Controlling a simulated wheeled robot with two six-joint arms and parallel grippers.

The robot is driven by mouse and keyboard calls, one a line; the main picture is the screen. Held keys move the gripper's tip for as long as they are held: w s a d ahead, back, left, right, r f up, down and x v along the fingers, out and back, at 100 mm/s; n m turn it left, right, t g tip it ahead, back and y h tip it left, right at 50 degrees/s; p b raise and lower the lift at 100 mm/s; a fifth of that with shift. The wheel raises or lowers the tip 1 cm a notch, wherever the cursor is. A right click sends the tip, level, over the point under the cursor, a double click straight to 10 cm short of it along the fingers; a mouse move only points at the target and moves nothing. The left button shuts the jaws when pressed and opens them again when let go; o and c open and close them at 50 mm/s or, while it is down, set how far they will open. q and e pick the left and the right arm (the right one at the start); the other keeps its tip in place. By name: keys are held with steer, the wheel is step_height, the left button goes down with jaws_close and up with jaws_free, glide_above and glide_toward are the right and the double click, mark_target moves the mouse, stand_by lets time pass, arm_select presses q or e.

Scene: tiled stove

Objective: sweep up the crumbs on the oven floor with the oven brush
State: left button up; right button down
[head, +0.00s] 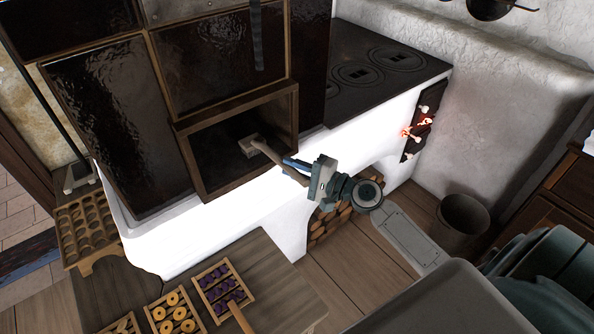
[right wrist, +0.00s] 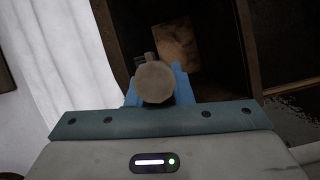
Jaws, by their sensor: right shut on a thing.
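The oven brush has a pale block head (head: 249,147) and a wooden handle (head: 270,154). Its head is inside the open oven (head: 215,160), over or on the dark floor; I cannot tell whether it touches. My right gripper (head: 294,167) is shut on the handle, just outside the oven mouth's right side. In the right wrist view the handle's round end (right wrist: 153,83) sits between the blue fingers, with a brownish patch (right wrist: 176,45) beyond, probably the brush head. I cannot make out crumbs on the oven floor. My left gripper is not in view.
A wooden frame (head: 190,186) edges the oven mouth. The hob (head: 385,68) is at the right, with glowing red spots (head: 416,130) on the front below it. Pastry trays (head: 172,310) lie on the table (head: 275,290). A bucket (head: 464,218) stands on the floor.

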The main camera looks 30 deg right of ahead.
steer(key=shift+w+a+f, duration=0.1)
steer(key=shift+w+a, duration=0.1)
steer(key=shift+w, duration=1.15)
steer(key=shift+w+a, duration=0.15)
steer(key=shift+w, duration=0.95)
steer(key=shift+s, duration=1.15)
steer(key=shift+s+d+b, duration=0.2)
steer(key=shift+s+b, duration=0.1)
steer(key=shift+s, duration=0.7)
steer(key=shift+s+d+b, duration=0.2)
steer(key=shift+s+b, duration=0.1)
steer(key=shift+s, duration=1.05)
